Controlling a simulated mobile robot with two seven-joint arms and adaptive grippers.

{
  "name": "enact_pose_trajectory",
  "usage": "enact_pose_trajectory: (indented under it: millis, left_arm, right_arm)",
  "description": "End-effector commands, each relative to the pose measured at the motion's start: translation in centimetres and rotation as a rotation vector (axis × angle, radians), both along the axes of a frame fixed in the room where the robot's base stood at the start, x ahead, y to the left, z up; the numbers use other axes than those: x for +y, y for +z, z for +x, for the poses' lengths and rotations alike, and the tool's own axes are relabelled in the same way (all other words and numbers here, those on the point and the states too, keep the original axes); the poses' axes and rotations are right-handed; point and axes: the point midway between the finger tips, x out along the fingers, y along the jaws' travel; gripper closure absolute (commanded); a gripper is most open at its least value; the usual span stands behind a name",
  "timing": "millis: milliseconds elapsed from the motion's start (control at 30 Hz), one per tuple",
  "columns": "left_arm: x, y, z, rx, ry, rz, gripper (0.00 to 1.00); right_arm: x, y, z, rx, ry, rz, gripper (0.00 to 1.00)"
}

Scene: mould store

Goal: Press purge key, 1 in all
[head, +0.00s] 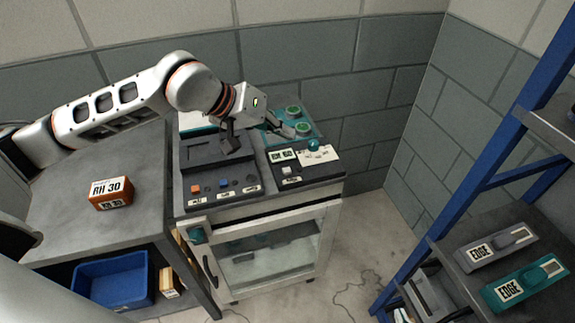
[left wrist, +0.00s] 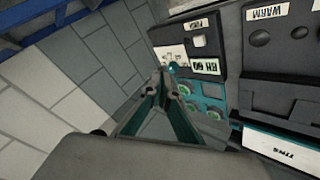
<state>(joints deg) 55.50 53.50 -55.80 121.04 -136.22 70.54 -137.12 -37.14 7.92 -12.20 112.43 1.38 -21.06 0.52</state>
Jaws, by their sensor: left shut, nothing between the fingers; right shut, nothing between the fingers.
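The purge key is a pale square button (head: 287,170) on the dark right-hand panel of the cabinet top, with a white label below it. In the left wrist view the same pale key (left wrist: 199,41) sits beside a label that seems to read PURGE. My left gripper (head: 284,131) is shut and empty, behind the key over the rear of the panel, near the teal unit with green round tops. In the left wrist view its fingertips (left wrist: 165,87) meet near the panel's edge, apart from the key. My right gripper is not in view.
The left panel has a red button (head: 195,188), a blue one and a dark one. A blue rack (head: 500,160) stands right.

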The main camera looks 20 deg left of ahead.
Motion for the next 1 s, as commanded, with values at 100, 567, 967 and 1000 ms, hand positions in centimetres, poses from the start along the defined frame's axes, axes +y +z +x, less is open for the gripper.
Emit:
enact_pose_trajectory:
  millis: [100,567,967,1000]
  left_arm:
    - [0.3,0.1,0.1,-0.010,-0.001,0.013,1.00]
    - [0.2,-0.6,0.1,-0.006,-0.001,0.009,1.00]
    - [0.2,-5.2,0.0,-0.003,-0.001,0.008,1.00]
    - [0.2,-5.7,0.1,-0.003,-0.001,0.008,1.00]
  right_arm:
    - [0.0,0.0,0.0,0.000,0.000,0.000,1.00]
    - [-0.1,-0.4,0.0,0.001,0.001,-0.002,1.00]
    - [-0.1,-2.9,-0.2,0.006,0.001,-0.002,1.00]
    - [-0.1,-3.2,-0.2,0.007,0.000,-0.002,1.00]
